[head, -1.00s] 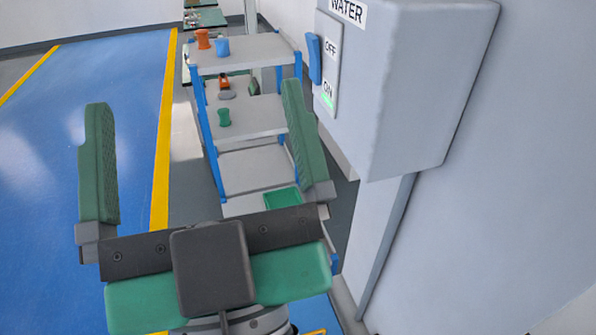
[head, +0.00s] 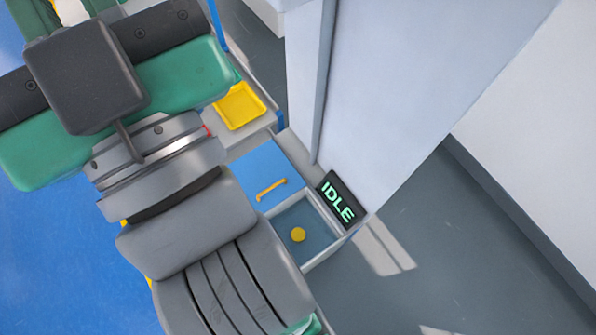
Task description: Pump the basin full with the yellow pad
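An open, pale-rimmed box (head: 322,258) like a basin stands low, below and right of my arm in the head view. Its inside is blue-grey; I cannot tell whether it holds liquid. A small round yellow disc (head: 298,234), perhaps the yellow pad, shows inside the rim. A black sign reading IDLE in green (head: 340,202) stands at the box's right edge. My gripper's body (head: 90,75) is at the upper left, apart from the box. Its fingertips are cut off by the top of the picture, so its opening is hidden.
A blue panel with a yellow handle (head: 272,188) adjoins the box. A yellow tray (head: 240,105) sits on a shelf beside my gripper. A pale wall column (head: 400,90) rises behind the sign. Grey floor (head: 460,240) at the right is clear.

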